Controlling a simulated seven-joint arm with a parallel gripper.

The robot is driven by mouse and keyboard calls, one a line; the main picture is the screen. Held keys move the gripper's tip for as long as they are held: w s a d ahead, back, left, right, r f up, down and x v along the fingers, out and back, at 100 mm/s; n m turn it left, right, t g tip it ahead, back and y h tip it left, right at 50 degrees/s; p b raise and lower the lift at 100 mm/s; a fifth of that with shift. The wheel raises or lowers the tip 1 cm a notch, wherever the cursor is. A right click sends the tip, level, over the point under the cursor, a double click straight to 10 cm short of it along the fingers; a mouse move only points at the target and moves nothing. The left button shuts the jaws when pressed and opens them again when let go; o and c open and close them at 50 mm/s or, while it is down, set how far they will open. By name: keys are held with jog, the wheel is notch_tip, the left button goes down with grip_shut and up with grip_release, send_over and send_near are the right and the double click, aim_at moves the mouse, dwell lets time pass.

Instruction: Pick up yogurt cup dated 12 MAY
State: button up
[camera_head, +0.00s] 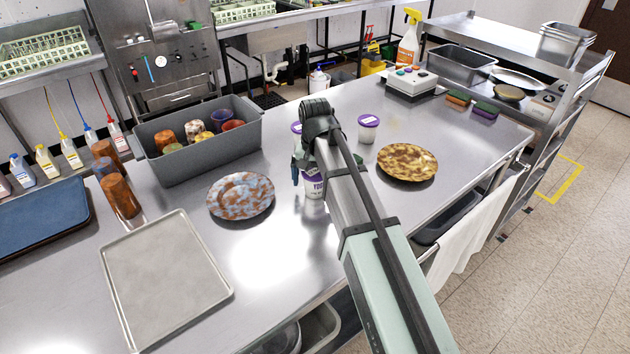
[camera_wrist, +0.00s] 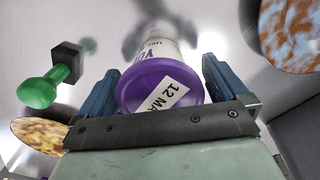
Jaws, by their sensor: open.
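A white yogurt cup with a purple lid (camera_wrist: 150,82) stands between my gripper's blue fingers in the wrist view. Its lid label reads "12 MA", with the rest cut off. My gripper (camera_wrist: 160,88) is open, one finger at each side of the cup; I cannot tell whether they touch it. In the head view this cup (camera_head: 314,187) stands on the steel counter, partly hidden by my arm. A second purple-lidded cup (camera_head: 368,129) stands farther back to the right. Another purple-lidded cup (camera_head: 296,127) shows partly behind my wrist. Their dates are unreadable.
A blue-and-brown speckled plate (camera_head: 240,196) lies left of the cup, a yellow-brown plate (camera_head: 407,162) to the right. A grey bin (camera_head: 206,151) of cups, brown tumblers (camera_head: 121,196) and a grey tray (camera_head: 165,275) are at left. A green knobbed object (camera_wrist: 38,91) shows beside a finger.

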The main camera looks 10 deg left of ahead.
jog(key=c, duration=1.1)
jog(key=shift+o, duration=0.2)
